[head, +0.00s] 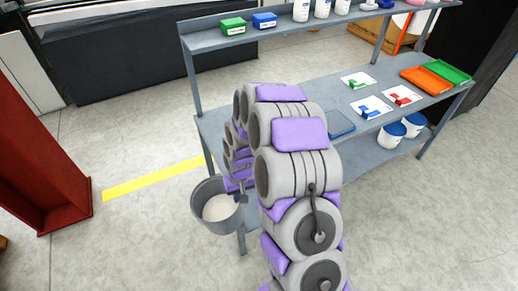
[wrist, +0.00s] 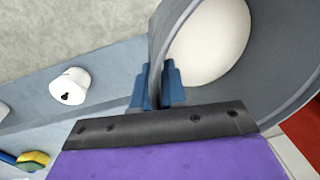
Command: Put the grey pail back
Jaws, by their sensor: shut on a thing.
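In the head view my gripper (head: 243,193) is at the pail's right edge, partly hidden by my arm.
The grey workbench (head: 300,95) holds cards, an orange tray (head: 427,80) and a green tray (head: 447,70). White tubs with blue lids (head: 391,136) stand on its lower shelf. A red post (head: 45,130) is at left. Floor with a yellow line (head: 152,179) is clear between.

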